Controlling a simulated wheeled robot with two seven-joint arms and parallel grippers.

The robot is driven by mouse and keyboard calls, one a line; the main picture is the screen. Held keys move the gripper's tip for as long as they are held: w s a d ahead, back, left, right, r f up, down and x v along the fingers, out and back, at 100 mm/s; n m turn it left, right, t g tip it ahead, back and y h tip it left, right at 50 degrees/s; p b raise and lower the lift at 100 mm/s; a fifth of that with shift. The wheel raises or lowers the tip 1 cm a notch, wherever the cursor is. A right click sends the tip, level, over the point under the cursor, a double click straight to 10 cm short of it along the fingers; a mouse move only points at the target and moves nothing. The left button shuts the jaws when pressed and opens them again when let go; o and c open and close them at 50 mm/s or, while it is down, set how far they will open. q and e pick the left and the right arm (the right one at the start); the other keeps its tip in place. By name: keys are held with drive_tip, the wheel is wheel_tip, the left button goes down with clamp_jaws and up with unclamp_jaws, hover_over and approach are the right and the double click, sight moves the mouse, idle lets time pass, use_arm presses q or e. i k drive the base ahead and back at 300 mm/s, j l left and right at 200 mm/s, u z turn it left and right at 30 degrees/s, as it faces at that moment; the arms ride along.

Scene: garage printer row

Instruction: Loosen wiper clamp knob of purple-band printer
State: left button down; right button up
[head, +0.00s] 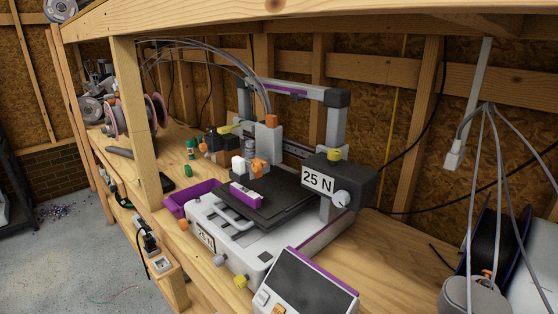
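The purple-band printer (265,255) stands on the wooden bench in the middle, with a purple strip (285,91) on its top beam. Its black bed (270,198) carries a purple block (245,194). I cannot tell which knob is the wiper clamp's. Neither of my grippers is in view.
A purple bin (190,198) sits left of the printer. A tilted control screen (304,282) stands in front. A wooden post (137,125) rises at the left. Cables hang at the right above a black spool (486,248). The bench right of the printer (390,255) is mostly clear.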

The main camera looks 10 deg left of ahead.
sight(203, 148)
drive_tip(key=i+j+z, duration=0.5)
drive_tip(key=j, duration=0.6)
drive_tip(key=j+z, duration=0.45)
drive_tip(key=j, duration=0.7)
drive_tip(key=j+z, duration=0.5)
drive_tip(key=j, duration=0.75)
